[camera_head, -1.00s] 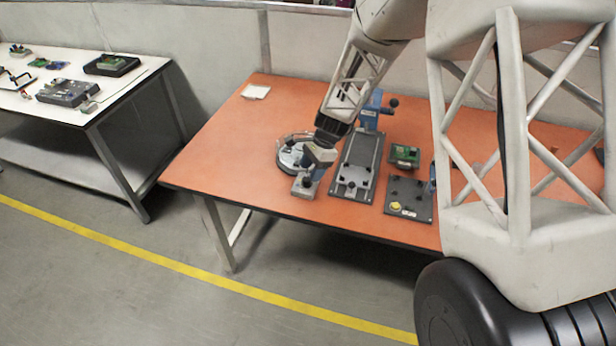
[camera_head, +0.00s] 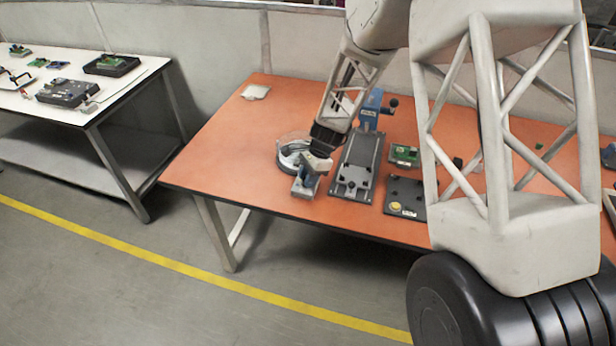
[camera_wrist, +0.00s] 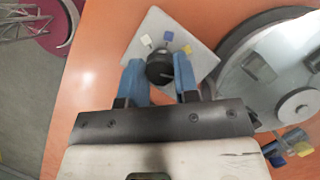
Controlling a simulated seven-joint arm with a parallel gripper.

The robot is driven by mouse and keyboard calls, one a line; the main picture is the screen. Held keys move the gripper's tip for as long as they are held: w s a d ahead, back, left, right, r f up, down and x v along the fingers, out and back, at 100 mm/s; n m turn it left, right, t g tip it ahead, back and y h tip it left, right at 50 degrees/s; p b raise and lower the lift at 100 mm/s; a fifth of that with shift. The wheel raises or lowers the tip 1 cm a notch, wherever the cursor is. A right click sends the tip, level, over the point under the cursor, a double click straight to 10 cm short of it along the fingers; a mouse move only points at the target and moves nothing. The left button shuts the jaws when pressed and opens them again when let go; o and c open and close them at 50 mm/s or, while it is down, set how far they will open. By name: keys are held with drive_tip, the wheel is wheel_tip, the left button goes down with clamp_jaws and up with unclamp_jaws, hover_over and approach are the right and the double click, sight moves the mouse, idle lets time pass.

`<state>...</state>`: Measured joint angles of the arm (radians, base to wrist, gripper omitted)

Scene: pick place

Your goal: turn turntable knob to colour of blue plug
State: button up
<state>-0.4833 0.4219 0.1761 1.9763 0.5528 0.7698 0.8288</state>
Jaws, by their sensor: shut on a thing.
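The black knob (camera_wrist: 158,70) stands on a light grey plate (camera_wrist: 204,62) beside the turntable. White (camera_wrist: 146,40), blue (camera_wrist: 168,36) and yellow (camera_wrist: 187,48) markers sit around the knob's far side. My gripper (camera_wrist: 158,66) has its blue fingers on either side of the knob and is shut on it. The knob's pointer direction is unclear. The round turntable (camera_wrist: 236,52) lies to the right; it also shows in the head view (camera_head: 287,152), partly behind my gripper (camera_head: 308,176). A blue plug-like piece (camera_wrist: 273,156) sits low at right.
A yellow piece (camera_wrist: 302,149) is near the blue one. In the head view, a dark fixture (camera_head: 358,166) with a blue upright stands right of the turntable. A green board (camera_head: 405,154) and a dark plate (camera_head: 406,198) lie farther right.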

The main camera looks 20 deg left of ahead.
drive_tip(key=shift+n, duration=0.3)
drive_tip(key=shift+c, duration=0.2)
drive_tip(key=n+g+h, duration=0.1)
drive_tip(key=n, duration=0.3)
drive_tip(key=n+h, duration=0.2)
drive_tip(key=n, duration=0.2)
drive_tip(key=shift+a, duration=0.1)
drive_tip(key=n+h, duration=0.2)
drive_tip(key=n, duration=0.3)
drive_tip(key=shift+a, duration=0.1)
drive_tip(key=shift+n+t+h, duration=0.5)
drive_tip(key=shift+n+h, duration=0.2)
drive_tip(key=shift+n, duration=1.4)
drive_tip(key=o, duration=0.9)
drive_tip(key=shift+o, duration=0.2)
